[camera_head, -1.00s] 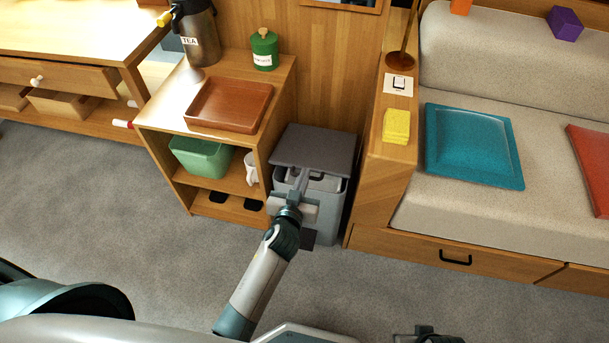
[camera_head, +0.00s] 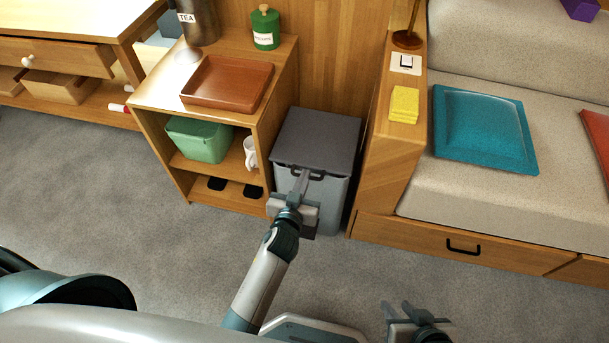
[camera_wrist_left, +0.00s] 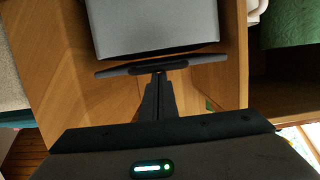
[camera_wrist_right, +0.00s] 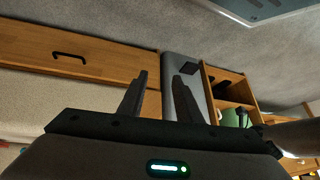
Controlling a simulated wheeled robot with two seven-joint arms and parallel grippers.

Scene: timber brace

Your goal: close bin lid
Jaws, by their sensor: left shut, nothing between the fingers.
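The grey bin (camera_head: 328,200) stands between the wooden shelf unit and the bench end. A dark handle (camera_head: 309,174) is at the lid's front edge. My left gripper (camera_head: 303,178) is shut and empty, its tips at that handle. In the left wrist view the shut fingers (camera_wrist_left: 158,85) meet the lid's edge (camera_wrist_left: 120,71); I cannot tell whether they touch. My right gripper (camera_head: 403,310) is open and empty, low over the floor, away from the bin.
The shelf unit (camera_head: 262,135) on the left holds a brown tray (camera_head: 228,82), a green basket (camera_head: 198,140) and a white mug (camera_head: 250,153). The bench drawer (camera_head: 470,245) is close on the right. Grey carpet (camera_head: 110,190) in front is clear.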

